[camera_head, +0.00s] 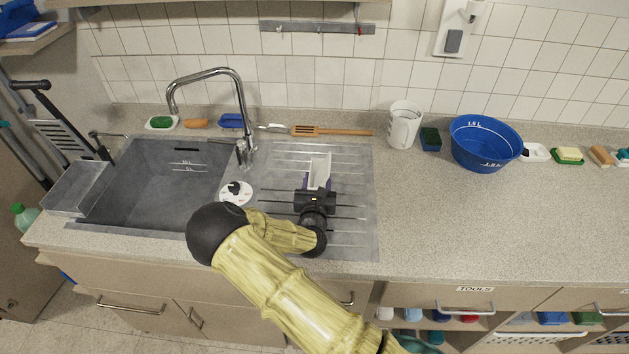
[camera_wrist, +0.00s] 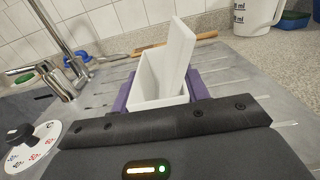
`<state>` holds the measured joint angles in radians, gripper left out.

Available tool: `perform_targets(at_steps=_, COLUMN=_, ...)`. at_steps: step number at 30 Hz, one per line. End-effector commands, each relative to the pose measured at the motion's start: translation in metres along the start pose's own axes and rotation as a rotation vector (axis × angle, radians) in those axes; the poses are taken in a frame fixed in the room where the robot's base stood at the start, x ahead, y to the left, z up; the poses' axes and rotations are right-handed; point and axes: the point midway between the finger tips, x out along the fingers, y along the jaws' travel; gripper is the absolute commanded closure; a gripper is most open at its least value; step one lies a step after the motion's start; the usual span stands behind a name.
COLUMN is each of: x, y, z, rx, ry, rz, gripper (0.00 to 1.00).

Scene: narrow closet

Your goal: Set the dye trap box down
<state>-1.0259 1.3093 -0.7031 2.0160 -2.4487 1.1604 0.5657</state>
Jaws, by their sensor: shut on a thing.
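The dye trap box looks like a small open white box with a raised white lid and purple at its sides. In the head view the dye trap box (camera_head: 320,172) is over the ribbed metal drainboard (camera_head: 352,228), right of the sink. My gripper (camera_head: 316,190) is shut on it, reaching from the front. In the wrist view the box (camera_wrist: 160,82) stands upright just beyond the dark gripper body (camera_wrist: 165,135), with its lid tilted up.
A white dial (camera_head: 235,192) lies left of my gripper, beside the sink basin (camera_head: 160,180). The faucet (camera_head: 240,120) rises behind it. A wooden spatula (camera_head: 330,131) lies along the back. A white jug (camera_head: 403,125) and blue bowl (camera_head: 484,143) stand right; the counter in front is clear.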

Motion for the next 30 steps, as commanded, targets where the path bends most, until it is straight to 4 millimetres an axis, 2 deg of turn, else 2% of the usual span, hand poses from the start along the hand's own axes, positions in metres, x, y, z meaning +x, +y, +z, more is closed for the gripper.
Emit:
perform_targets(at_steps=5, x=-0.002, y=0.005, z=-0.003, rx=0.0, ry=0.0, rz=0.009, gripper=0.79)
perform_targets(at_steps=6, x=-0.002, y=0.006, z=-0.003, rx=0.0, ry=0.0, rz=0.01, gripper=0.51)
perform_targets(at_steps=9, x=-0.003, y=0.007, z=-0.002, rx=0.0, ry=0.0, rz=0.012, gripper=0.33)
perform_targets(at_steps=20, x=-0.002, y=0.007, z=0.001, rx=0.0, ry=0.0, rz=0.011, gripper=0.33)
perform_targets(at_steps=26, x=-0.024, y=0.005, z=-0.001, rx=0.0, ry=0.002, rz=0.007, gripper=0.33)
perform_targets(at_steps=30, x=-0.051, y=0.005, z=-0.002, rx=0.0, ry=0.002, rz=0.008, gripper=0.33)
